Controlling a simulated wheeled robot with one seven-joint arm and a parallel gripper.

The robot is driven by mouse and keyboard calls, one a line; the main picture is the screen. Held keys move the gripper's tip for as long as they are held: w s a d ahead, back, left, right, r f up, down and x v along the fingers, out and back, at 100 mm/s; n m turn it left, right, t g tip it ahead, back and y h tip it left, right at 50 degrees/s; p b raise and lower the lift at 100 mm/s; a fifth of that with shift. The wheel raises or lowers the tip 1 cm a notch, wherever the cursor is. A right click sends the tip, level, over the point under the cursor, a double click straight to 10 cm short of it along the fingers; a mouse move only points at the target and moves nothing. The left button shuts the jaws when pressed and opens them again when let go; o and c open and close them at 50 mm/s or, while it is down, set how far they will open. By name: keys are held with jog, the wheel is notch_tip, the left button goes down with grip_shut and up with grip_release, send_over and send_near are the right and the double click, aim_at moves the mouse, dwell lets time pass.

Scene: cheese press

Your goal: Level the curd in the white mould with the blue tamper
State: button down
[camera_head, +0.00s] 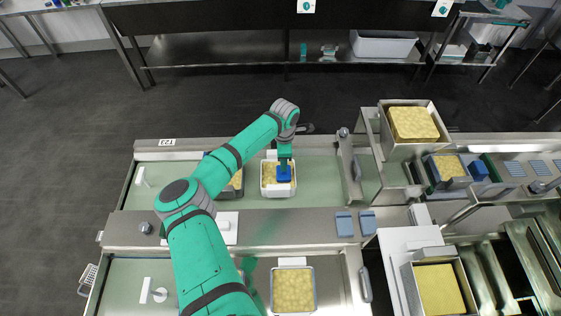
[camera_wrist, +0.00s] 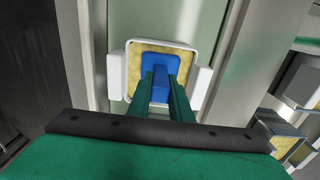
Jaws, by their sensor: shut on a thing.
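The white mould (camera_head: 279,195) stands on the pale green sunken surface near the middle of the head view, with yellow lumpy curd (camera_head: 270,175) in it. In the wrist view the mould (camera_wrist: 127,78) is seen from above with a white lug on each side. The blue tamper (camera_head: 284,175) is over the right part of the curd in the head view; its plate (camera_wrist: 160,62) lies within the mould's rim in the wrist view. My gripper (camera_wrist: 162,86) is shut on the tamper's blue handle. I cannot tell whether the plate touches the curd. The tamper and fingers hide part of the curd.
A dark mould with curd (camera_head: 236,186) is partly hidden behind my arm, left of the white mould. A steel-rimmed mould (camera_head: 293,310) sits in front. Steel bins, a raised rail (camera_head: 348,165) and another blue block (camera_head: 478,171) are to the right.

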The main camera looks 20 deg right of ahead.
jog(key=shift+w+a+r, duration=0.1)
jog(key=shift+w+a, duration=0.1)
jog(key=shift+a, duration=0.4)
jog(key=shift+w+a, duration=0.2)
jog(key=shift+a, duration=0.35)
jog(key=shift+w+a, duration=0.15)
jog(key=shift+a, duration=0.8)
jog(key=shift+s+d, duration=0.25)
jog(key=shift+d, duration=0.8)
jog(key=shift+s+d, duration=0.25)
jog(key=shift+d, duration=0.8)
jog(key=shift+w+a+f, duration=0.1)
jog(key=shift+w+a, duration=0.05)
jog(key=shift+a, duration=0.6)
jog(key=shift+w+a+f, duration=0.1)
jog(key=shift+w+a, duration=0.1)
jog(key=shift+a, duration=0.5)
jog(key=shift+w+a+f, duration=0.1)
jog(key=shift+w+a, duration=0.05)
jog(key=shift+a, duration=0.6)
notch_tip(320, 180, up, 10)
jog(key=shift+r, duration=0.15)
jog(key=shift+d, duration=0.1)
